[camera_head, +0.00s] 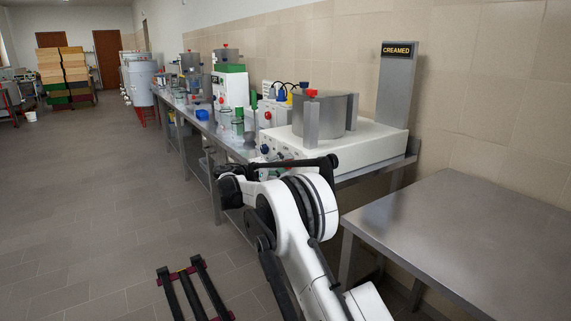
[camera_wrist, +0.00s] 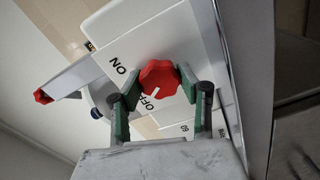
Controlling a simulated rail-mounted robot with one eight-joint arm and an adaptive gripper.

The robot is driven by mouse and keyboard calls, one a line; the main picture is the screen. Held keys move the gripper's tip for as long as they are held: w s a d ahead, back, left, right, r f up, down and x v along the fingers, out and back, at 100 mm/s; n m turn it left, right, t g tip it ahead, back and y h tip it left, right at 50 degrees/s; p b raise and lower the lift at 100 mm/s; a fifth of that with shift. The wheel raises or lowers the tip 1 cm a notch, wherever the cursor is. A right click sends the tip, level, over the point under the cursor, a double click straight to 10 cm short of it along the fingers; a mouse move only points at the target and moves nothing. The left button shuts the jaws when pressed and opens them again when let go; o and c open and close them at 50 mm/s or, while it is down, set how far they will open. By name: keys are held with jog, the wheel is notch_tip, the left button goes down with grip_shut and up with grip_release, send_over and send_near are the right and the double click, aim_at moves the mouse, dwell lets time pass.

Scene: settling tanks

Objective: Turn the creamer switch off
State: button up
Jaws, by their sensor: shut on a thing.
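The creamer (camera_head: 350,147) is a white machine with a grey drum on top, beside an upright sign (camera_head: 397,65) reading "CREAMED". In the wrist view its red switch knob (camera_wrist: 158,76) sits on the white panel between ON and OFF labels. The knob's white mark points down toward the OFF label (camera_wrist: 151,102). My gripper (camera_wrist: 161,92) is shut on the knob, with a green-padded finger on each side. In the head view my gripper (camera_head: 232,187) is a dark shape at the machine's front, and my arm hides the switch.
A steel table (camera_head: 470,222) with a bare top stands at the right. The long bench carries more equipment, including a white and green machine (camera_head: 231,85) and a blue item (camera_head: 202,114). Stacked crates (camera_head: 66,72) stand far back. The left floor is largely clear.

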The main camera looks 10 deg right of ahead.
dwell(0.3)
jog(key=o, duration=1.2)
jog(key=shift+c, duration=0.2)
jog(key=v, duration=1.2)
